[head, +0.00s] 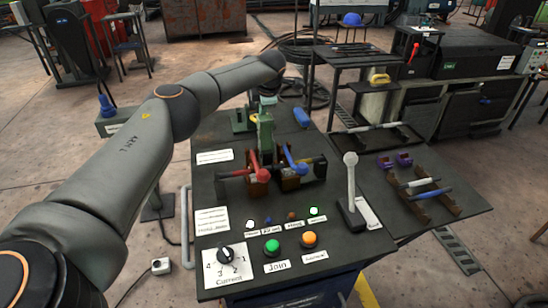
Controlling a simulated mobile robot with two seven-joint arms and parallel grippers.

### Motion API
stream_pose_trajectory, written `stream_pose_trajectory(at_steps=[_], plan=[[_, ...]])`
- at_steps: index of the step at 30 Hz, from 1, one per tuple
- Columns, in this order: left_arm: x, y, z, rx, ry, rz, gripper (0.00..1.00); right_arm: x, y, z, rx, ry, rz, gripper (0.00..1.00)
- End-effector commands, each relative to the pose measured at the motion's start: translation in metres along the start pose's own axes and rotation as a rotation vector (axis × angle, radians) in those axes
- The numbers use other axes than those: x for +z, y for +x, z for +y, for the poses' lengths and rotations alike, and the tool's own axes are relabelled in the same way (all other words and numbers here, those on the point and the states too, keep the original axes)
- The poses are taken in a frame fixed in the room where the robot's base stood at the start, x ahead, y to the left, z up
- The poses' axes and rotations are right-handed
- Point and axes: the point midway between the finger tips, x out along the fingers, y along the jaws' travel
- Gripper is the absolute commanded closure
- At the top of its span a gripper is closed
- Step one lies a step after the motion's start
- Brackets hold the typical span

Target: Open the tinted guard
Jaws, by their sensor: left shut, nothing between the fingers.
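A greenish upright piece (265,132), which looks like the tinted guard, stands behind the red and blue levers on the dark bench panel. I cannot tell how far open it is. My left arm reaches in from the left, across to the back of the panel. My left gripper (268,100) is small, at the top of the greenish piece, and partly hidden by my wrist. It is shut with nothing in it. I cannot tell whether it touches the piece. My right gripper is out of view.
A red-handled lever (257,170) and a blue-handled lever (292,160) stand mid-panel. A grey upright lever (350,180) is to the right. A current knob (225,255), a green button (272,246) and an orange button (309,239) are in front. A side shelf (440,225) holds clamps.

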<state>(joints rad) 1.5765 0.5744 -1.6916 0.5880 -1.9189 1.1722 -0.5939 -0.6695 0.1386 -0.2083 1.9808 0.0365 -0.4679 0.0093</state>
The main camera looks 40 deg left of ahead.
Motion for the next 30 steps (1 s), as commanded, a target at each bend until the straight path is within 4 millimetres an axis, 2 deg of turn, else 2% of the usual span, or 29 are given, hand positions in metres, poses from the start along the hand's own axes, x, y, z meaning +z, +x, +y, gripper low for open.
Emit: stream_pose_trajectory(at_steps=[6,9,19,25,30], plan=[[0.0,-0.002,0.0,-0.002,0.001,0.001,1.0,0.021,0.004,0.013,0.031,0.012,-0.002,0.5],[0.0,-0.019,0.003,-0.003,0.003,0.0,1.0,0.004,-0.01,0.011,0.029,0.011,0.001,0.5],[0.0,-0.058,0.003,0.0,0.002,0.0,1.0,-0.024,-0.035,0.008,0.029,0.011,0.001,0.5],[0.0,-0.076,0.001,-0.001,0.002,-0.001,1.0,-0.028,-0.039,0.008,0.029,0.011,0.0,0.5],[0.0,-0.081,0.0,0.0,0.0,0.001,1.0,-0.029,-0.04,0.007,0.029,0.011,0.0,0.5]])
